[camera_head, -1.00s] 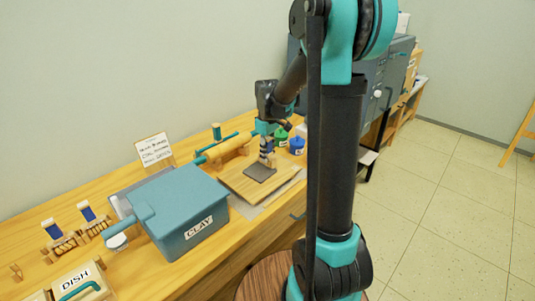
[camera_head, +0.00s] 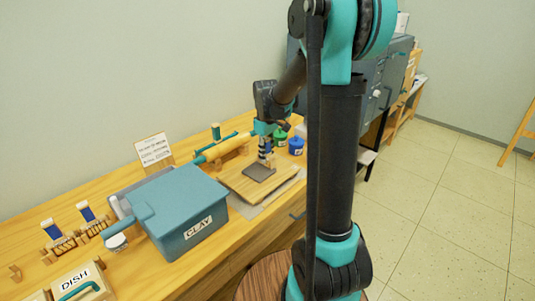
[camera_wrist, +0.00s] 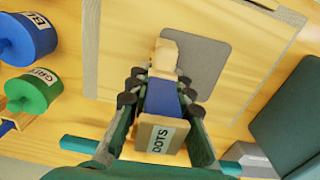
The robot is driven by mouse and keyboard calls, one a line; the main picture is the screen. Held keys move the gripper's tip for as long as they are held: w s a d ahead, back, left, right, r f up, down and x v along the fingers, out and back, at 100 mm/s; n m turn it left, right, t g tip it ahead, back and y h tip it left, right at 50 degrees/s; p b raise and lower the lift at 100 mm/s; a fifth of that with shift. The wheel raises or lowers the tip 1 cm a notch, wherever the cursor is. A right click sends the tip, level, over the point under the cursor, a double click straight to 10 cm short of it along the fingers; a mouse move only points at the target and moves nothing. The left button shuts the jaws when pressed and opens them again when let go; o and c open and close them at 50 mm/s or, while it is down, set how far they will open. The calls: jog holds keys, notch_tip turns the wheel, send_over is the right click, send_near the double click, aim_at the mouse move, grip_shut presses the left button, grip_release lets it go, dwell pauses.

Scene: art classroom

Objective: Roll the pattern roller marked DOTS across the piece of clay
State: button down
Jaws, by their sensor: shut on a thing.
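The DOTS roller (camera_wrist: 163,98) has a blue handle, a block labelled DOTS and a pale wooden end. My gripper (camera_wrist: 160,88) is shut on its handle, fingers on both sides; in the head view my gripper (camera_head: 265,143) points down over the board. The clay (camera_wrist: 197,62) is a flat grey slab with rounded corners. It also shows in the head view (camera_head: 259,174), on the wooden board (camera_head: 236,181). The roller's pale end overlaps the slab's left edge in the wrist view; whether it touches the clay I cannot tell.
A blue jar (camera_head: 296,146) and a green jar (camera_head: 280,138) stand behind the board. A yellow rolling pin (camera_head: 222,147) lies behind the board too. The lidded CLAY box (camera_head: 178,208) stands left of the board. Two blue-handled tools (camera_head: 86,211) rest farther left.

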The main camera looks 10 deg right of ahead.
jog(key=shift+s+a+f, duration=0.15)
jog(key=shift+s+a, duration=0.15)
jog(key=shift+s, duration=0.05)
jog(key=shift+s+a, duration=0.15)
jog(key=shift+s+a, duration=0.4)
jog(key=shift+a, duration=0.15)
jog(key=shift+s+a, duration=0.1)
jog(key=shift+a, duration=0.05)
jog(key=shift+s+a+r, duration=0.2)
jog(key=shift+s+a, duration=0.1)
jog(key=shift+a, duration=0.15)
jog(key=shift+a, duration=0.1)
jog(key=shift+s+a+f, duration=0.15)
jog(key=shift+s+a, duration=0.35)
jog(key=shift+s, duration=0.1)
jog(key=shift+s+a, duration=0.1)
jog(key=shift+a, duration=0.05)
